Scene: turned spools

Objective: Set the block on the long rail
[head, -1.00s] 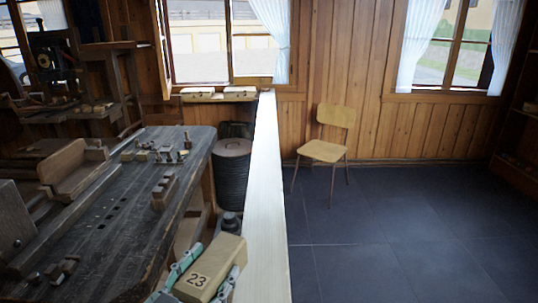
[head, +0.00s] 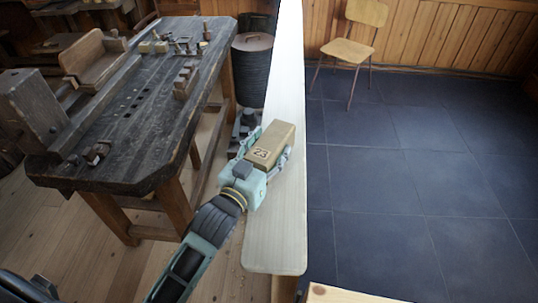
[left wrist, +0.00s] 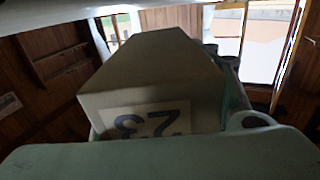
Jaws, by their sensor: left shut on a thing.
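A tan block (head: 271,146) with a "23" label is gripped in my left gripper (head: 266,158). In the left wrist view the block (left wrist: 160,75) fills the middle, its label towards the camera. The long rail (head: 277,215) is a pale narrow board running from the near middle to the far end. In the head view the block overlaps the rail's left side; I cannot tell whether it touches the rail or hangs above it. My right gripper is not in view.
A dark workbench (head: 125,115) with small wooden pieces stands left of the rail. A dark ribbed drum (head: 252,70) stands between them. A chair (head: 352,45) stands on the tiled floor at the right. The rail's visible top is otherwise clear.

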